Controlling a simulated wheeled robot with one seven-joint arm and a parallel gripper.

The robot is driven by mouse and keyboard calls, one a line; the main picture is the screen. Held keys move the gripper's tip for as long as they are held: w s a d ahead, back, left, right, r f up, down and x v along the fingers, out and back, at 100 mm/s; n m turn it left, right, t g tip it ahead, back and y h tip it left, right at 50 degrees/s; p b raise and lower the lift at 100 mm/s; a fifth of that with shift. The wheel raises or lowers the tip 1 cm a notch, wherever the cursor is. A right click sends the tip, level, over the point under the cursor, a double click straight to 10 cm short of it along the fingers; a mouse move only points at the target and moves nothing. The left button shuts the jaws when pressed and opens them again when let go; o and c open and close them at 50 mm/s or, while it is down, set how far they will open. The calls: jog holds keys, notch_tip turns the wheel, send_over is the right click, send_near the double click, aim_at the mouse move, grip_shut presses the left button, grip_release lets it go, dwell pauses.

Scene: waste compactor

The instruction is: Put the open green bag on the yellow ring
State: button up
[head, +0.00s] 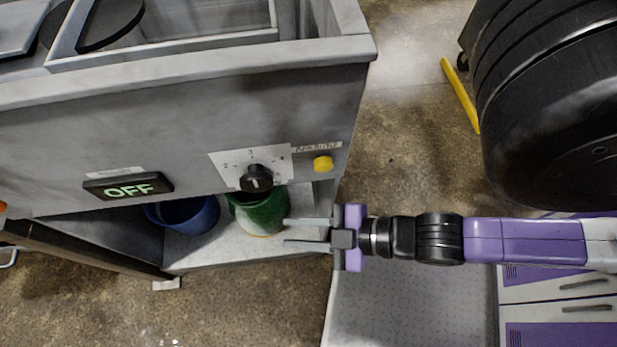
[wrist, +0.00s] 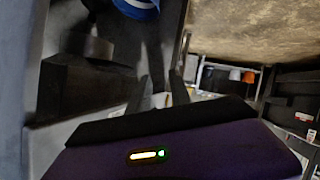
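A green bag-like object (head: 260,213) stands in the open lower bay of the grey machine, partly hidden under the control panel. A pale yellowish band shows at its lower edge; I cannot tell whether this is the yellow ring. My gripper (head: 287,232) reaches in from the right, its two fingers apart, with the tips just right of the green object. I see nothing between the fingers, and I cannot tell if they touch the green object. The fingers also show apart in the wrist view (wrist: 160,88), where no green object is clear.
A blue bin (head: 186,215) stands left of the green object; a blue item also shows at the wrist view's top. The panel above has an OFF display (head: 128,186), a black knob (head: 257,179) and a yellow button (head: 323,163). A large black cylinder (head: 550,100) is at upper right.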

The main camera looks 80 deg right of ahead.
notch_tip(320, 180, up, 8)
jog(key=s+m+t, duration=0.1)
jog(key=m, duration=0.4)
jog(key=shift+s+d+f+t, duration=0.2)
jog(key=shift+s+d+t, duration=0.05)
jog(key=shift+s+t, duration=0.15)
